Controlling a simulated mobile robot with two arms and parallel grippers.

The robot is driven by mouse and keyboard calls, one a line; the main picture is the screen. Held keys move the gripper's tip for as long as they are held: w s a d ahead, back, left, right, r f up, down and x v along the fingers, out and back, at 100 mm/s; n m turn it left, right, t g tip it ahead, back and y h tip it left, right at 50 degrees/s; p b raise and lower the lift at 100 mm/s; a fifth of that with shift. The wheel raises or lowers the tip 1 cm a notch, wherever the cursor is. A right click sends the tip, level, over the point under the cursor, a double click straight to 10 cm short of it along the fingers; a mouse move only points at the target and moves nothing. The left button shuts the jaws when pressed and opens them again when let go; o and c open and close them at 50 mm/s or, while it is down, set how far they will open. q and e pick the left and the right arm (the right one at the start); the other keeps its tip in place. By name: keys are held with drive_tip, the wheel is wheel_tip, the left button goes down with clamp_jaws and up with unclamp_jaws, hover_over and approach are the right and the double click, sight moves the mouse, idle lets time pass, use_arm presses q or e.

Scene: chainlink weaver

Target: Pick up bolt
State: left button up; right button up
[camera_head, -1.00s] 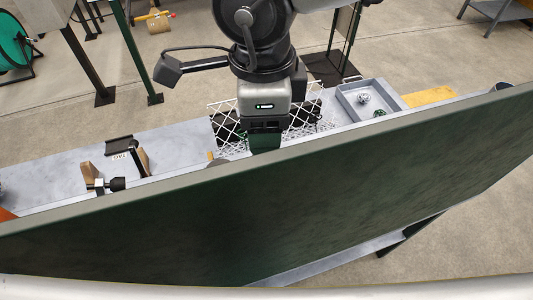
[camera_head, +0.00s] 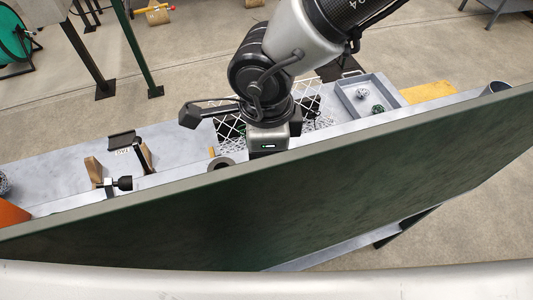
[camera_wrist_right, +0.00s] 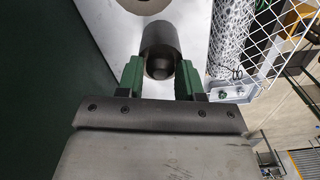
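The right wrist view shows a dark grey-brown cylinder (camera_wrist_right: 161,38) with a rounded knob at its near end. It may be the bolt, but I cannot tell for sure. My right gripper (camera_wrist_right: 160,72) has its two green fingers apart, one on each side of the knob; no clear grip shows. In the head view the right wrist (camera_head: 268,142) is behind the big dark green panel, which hides its fingers and the cylinder. A black-headed threaded piece (camera_head: 118,184) lies at the wooden blocks on the left of the bench. My left gripper is not in view.
The dark green panel (camera_head: 300,190) stands along the bench's near side. White chain-link mesh (camera_head: 228,126) is beside the right wrist. A grey ring (camera_head: 221,164) lies left of it. A grey tray (camera_head: 345,100) with small round items is at right. The left bench top (camera_head: 60,172) has clear room.

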drive_tip(key=c, duration=0.5)
drive_tip(key=shift+r, duration=0.1)
wheel_tip(320, 180, up, 10)
drive_tip(key=shift+b, duration=1.2)
